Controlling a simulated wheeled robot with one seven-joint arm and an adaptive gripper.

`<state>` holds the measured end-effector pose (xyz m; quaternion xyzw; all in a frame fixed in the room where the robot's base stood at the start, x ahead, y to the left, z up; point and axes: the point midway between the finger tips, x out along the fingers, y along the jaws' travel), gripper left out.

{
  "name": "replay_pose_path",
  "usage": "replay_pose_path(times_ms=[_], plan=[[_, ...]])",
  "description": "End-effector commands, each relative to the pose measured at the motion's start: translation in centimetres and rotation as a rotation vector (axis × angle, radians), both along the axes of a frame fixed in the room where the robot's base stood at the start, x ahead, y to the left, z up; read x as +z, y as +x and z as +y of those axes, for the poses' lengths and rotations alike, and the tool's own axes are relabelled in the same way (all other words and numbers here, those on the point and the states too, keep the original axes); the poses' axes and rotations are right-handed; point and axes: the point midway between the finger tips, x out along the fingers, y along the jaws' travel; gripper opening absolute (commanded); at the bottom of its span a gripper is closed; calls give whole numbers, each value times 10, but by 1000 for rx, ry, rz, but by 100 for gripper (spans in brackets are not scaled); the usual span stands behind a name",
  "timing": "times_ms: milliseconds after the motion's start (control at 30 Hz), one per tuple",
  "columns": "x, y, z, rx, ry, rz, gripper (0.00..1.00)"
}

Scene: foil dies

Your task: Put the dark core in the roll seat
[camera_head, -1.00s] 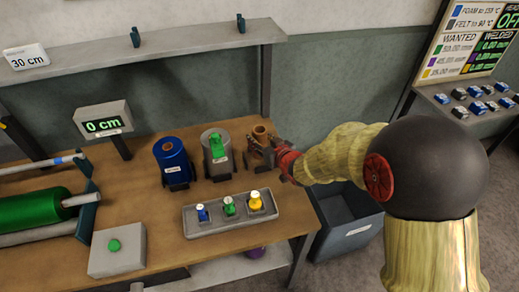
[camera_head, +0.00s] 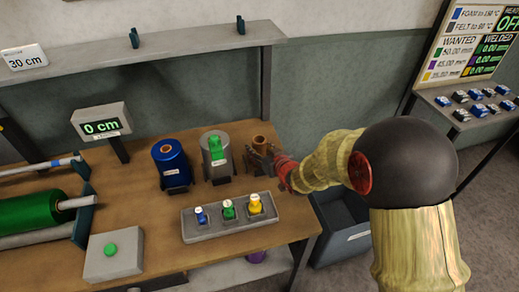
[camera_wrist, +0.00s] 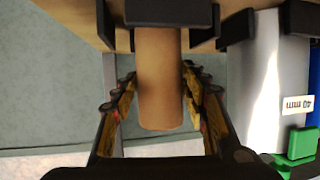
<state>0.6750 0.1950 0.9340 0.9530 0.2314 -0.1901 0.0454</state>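A brown core (camera_head: 261,143) stands upright at the right end of the workbench, beside the grey roll. My gripper (camera_head: 259,159) is at this core, coming from the right with its fingers around it. In the wrist view the brown core (camera_wrist: 160,85) lies between the two fingers (camera_wrist: 160,76), with fingertips very close to both sides. I cannot tell whether they press on it. A black bracket (camera_wrist: 168,12) crosses the core there. I cannot tell which thing is the roll seat.
A blue roll (camera_head: 170,165) and a grey roll (camera_head: 216,157) stand left of the core. A grey tray (camera_head: 211,235) with small coloured pieces is in front. A green roll (camera_head: 30,211) and button box (camera_head: 113,258) are at left. A grey bin (camera_head: 345,250) stands below right.

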Motion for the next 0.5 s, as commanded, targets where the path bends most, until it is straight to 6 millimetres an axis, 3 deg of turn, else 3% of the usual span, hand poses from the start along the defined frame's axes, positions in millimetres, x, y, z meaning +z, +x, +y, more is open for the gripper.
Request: replay_pose_path(times_ms=[200,500], plan=[[0,0,0,0,0,0,57],[2,0,0,0,0,0,57]])
